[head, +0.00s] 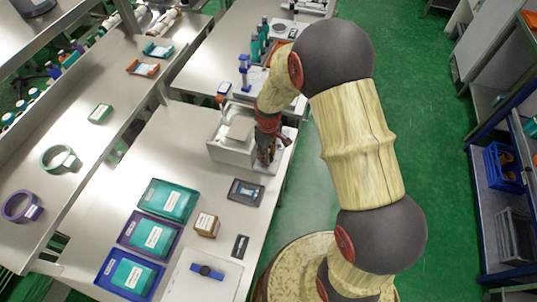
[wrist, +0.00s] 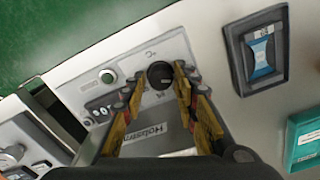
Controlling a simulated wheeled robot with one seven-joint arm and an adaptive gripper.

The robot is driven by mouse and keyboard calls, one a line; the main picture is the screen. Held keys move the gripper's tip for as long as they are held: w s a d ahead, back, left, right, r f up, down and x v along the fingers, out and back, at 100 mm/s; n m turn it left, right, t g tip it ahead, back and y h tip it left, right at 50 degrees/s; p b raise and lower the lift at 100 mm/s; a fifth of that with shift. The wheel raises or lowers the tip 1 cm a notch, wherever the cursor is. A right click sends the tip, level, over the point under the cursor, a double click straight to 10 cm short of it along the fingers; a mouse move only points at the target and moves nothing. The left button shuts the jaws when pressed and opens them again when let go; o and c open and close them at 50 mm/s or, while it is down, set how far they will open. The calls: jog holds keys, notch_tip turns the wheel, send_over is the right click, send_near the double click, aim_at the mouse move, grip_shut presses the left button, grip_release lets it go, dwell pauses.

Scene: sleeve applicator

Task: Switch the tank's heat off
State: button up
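The tank (head: 228,153) is a pale metal box on the bench in the head view. Its front panel (wrist: 130,72) shows in the wrist view with a round black knob (wrist: 160,75), a pale round button (wrist: 108,76) and a row of small round marks on the left. My gripper (wrist: 158,82) is open, one finger on each side of the knob's area. I cannot tell whether the fingers touch the knob. In the head view my gripper (head: 266,155) is pointed down at the tank's front end, and it hides the panel there.
A dark-framed tray with a blue-white item (wrist: 262,58) lies right of the panel; it also shows in the head view (head: 246,191). Teal and purple trays (head: 150,235) and a small brown box (head: 206,224) stand nearer. Green floor lies beyond the bench edge.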

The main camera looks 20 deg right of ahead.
jog(key=shift+o, duration=1.1)
notch_tip(320, 180, up, 12)
jog(key=s+r+m+t+b, duration=0.5)
jog(key=s+r, duration=1.2)
jog(key=s, duration=0.5)
jog(key=shift+r+m+t+b, duration=0.2)
jog(key=shift+m+t+b, duration=0.15)
jog(key=shift+m, duration=0.35)
jog(key=shift+s, duration=0.1)
